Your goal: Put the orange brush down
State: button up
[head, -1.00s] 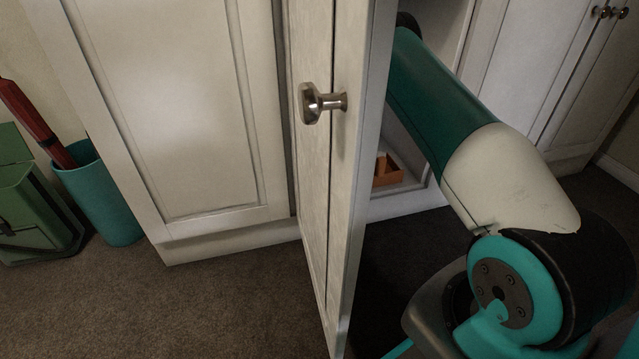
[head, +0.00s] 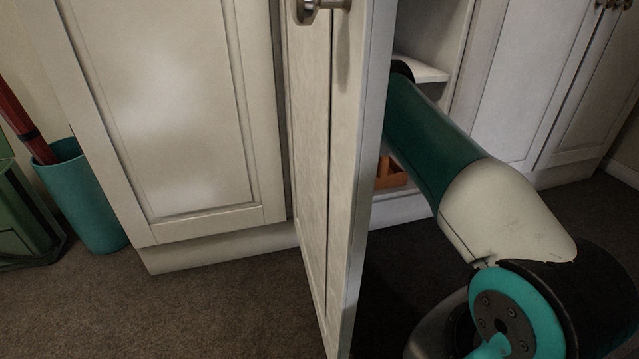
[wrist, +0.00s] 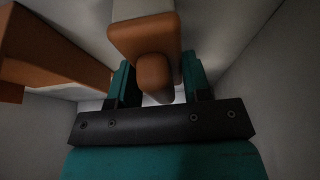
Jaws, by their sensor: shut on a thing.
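The orange brush (wrist: 141,39) is in the wrist view, with a blunt orange end (wrist: 155,72) facing the camera and a paler part along its side. My gripper (wrist: 158,84) has its teal fingers on either side of the brush and is shut on it. What lies under the brush is hidden, so I cannot tell whether it touches a surface. In the head view the open cabinet door hides my gripper and the brush.
Pale cabinet walls (wrist: 259,62) stand close on both sides in the wrist view. An orange box (head: 391,174) sits low in the cabinet; an orange object (wrist: 48,52) is left of the brush. The open door (head: 345,190) stands beside my arm. A teal bin (head: 85,200) is at far left.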

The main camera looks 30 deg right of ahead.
jog(key=shift+f, duration=0.15)
jog(key=o, duration=0.8)
jog(key=shift+o, duration=0.2)
jog(key=shift+r+p, duration=0.4)
jog(key=shift+r, duration=0.05)
jog(key=p+v, duration=0.6)
jog(key=v, duration=0.5)
jog(key=shift+s+r+p, duration=0.2)
jog(key=shift+p, duration=0.2)
jog(key=shift+a, duration=0.15)
